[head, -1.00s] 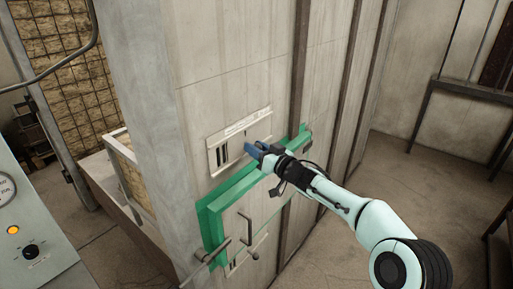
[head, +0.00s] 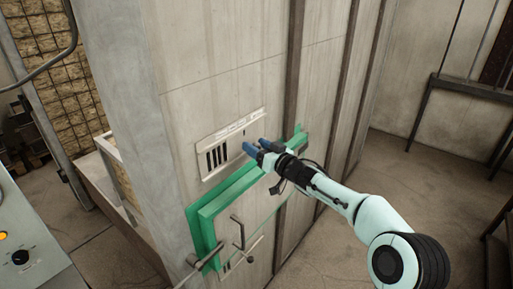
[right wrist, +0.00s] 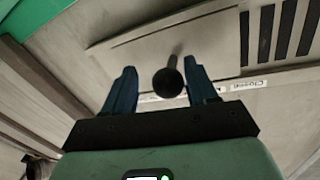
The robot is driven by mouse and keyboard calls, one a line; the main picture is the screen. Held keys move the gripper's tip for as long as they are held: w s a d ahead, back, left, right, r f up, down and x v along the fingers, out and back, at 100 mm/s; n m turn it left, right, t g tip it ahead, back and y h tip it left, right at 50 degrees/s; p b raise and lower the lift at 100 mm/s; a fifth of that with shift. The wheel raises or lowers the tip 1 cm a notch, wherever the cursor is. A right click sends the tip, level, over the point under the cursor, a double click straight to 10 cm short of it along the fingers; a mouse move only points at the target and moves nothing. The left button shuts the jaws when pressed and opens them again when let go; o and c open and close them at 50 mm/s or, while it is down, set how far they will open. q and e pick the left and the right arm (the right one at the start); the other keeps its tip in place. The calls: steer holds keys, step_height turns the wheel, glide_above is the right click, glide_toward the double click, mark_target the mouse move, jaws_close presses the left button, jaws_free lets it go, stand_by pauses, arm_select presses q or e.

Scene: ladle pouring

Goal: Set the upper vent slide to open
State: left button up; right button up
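The upper vent (head: 203,172) is a pale metal plate on the wall with several dark slots (head: 217,157) showing at its left part. Its slide knob (right wrist: 168,82), a dark ball on a thin stem, stands out from the plate in the right wrist view. My right gripper (head: 255,146) is at the vent's right part. In the right wrist view, its blue fingers (right wrist: 161,88) are spread, with the knob between them, closer to the right-hand finger. I cannot tell whether that finger touches it. My left gripper is not in view.
A green door frame (head: 206,236) with metal handles (head: 240,233) sits just below the vent. A control panel (head: 25,245) stands at the lower left. Brown vertical posts (head: 293,75) run up the wall. Open floor (head: 405,165) lies to the right.

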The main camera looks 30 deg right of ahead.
steer(key=shift+a, duration=0.15)
steer(key=shift+s, duration=0.35)
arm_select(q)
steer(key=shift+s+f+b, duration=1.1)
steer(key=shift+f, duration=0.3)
arm_select(e)
steer(key=s+d, duration=0.2)
steer(key=s, duration=1)
steer(key=shift+s+d, duration=0.25)
steer(key=shift+d, duration=0.15)
